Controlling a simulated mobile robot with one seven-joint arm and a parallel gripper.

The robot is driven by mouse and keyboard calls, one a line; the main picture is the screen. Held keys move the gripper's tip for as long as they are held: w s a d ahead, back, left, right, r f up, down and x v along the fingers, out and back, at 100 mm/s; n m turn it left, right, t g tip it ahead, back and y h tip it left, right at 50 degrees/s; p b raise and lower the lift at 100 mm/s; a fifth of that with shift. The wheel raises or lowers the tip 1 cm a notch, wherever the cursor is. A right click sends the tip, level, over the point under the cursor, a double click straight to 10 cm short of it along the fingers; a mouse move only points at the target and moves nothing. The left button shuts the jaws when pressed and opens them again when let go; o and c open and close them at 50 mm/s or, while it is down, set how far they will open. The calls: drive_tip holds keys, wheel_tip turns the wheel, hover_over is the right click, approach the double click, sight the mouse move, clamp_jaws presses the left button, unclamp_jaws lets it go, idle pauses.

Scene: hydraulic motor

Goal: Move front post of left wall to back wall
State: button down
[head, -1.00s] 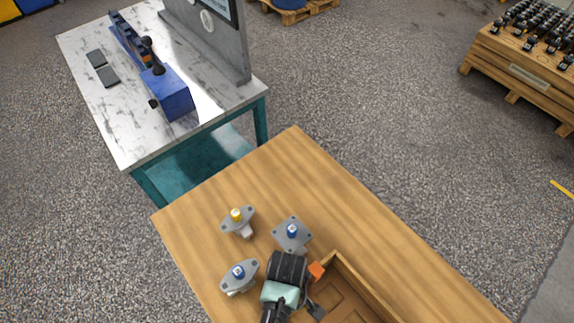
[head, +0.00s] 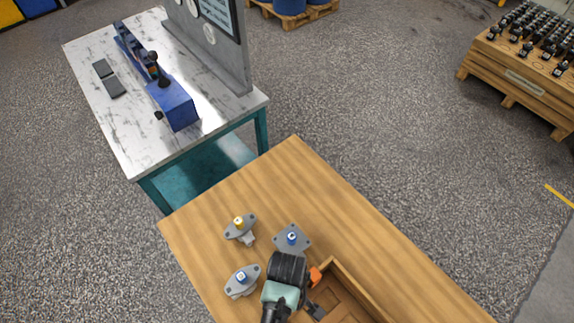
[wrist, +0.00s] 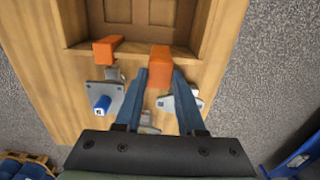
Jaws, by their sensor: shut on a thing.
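My gripper (wrist: 160,78) is shut on an orange post (wrist: 160,62), with one blue-grey finger on each side of it. The held post appears over the near wall of the wooden tray (wrist: 205,30); I cannot tell whether it touches the wall. A second orange post (wrist: 106,48) stands at that same wall, to the left in the wrist view. One orange post (head: 315,275) also shows in the head view, just right of my gripper's dark housing. The arm hides the held post and part of the tray (head: 345,277) there.
A square-flanged part with a blue port (head: 292,239), an oval one with a blue port (head: 242,281) and one with a yellow port (head: 240,228) lie close to the tray on the wooden table (head: 290,175). The table's far end is clear. A marble-topped bench (head: 125,130) stands beyond.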

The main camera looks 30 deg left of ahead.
drive_tip(key=shift+r+p, duration=2.9)
drive_tip(key=shift+r, duration=0.05)
